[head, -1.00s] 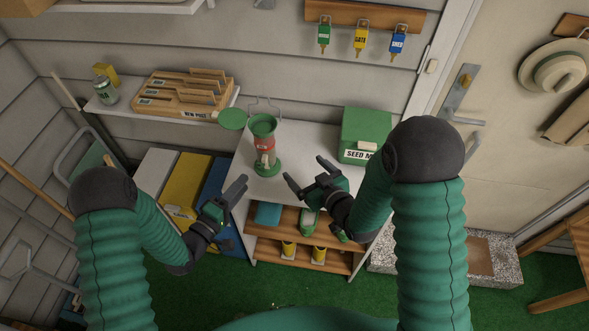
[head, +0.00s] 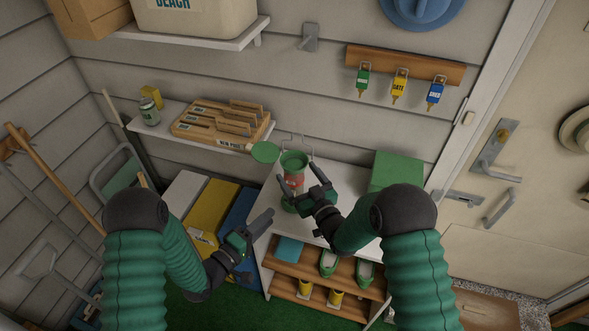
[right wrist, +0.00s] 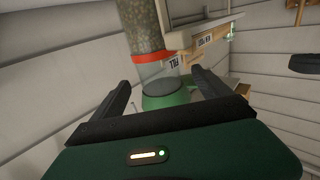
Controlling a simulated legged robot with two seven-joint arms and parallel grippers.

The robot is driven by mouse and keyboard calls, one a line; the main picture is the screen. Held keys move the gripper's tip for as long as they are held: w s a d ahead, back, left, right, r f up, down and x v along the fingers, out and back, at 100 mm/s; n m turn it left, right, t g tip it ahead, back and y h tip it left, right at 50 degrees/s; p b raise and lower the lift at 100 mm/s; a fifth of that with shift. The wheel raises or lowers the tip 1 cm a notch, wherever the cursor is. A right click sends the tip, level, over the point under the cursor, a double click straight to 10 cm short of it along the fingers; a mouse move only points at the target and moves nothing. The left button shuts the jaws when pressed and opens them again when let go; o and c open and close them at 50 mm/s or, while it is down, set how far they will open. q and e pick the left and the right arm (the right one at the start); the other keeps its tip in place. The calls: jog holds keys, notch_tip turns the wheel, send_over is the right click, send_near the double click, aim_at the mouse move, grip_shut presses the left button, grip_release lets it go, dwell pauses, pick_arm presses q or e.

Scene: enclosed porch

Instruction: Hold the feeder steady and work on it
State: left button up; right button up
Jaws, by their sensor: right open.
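The feeder (head: 293,182) stands upright on the white bench, with a green funnel-like top, red markings and a green base. In the right wrist view its clear tube (right wrist: 158,74) holds seed up to a red band. A green disc (head: 265,152) is beside its top. My right gripper (head: 302,180) is open at the feeder; in its wrist view the fingers lie either side of the tube's green end, with no clear contact. My left gripper (head: 268,215) is lower left of the feeder, apart from it; its finger opening is unclear.
A green box (head: 397,170) stands on the bench (head: 262,246) to the right. Wall shelves hold a wooden rack (head: 216,125) and a large bin (head: 195,18). Tagged keys hang above. Coloured bins (head: 207,208) stand left of the bench. Shoes and yellow-marked items sit on its lower shelves.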

jog(key=shift+x, duration=1.55)
jog(key=c, duration=1.7)
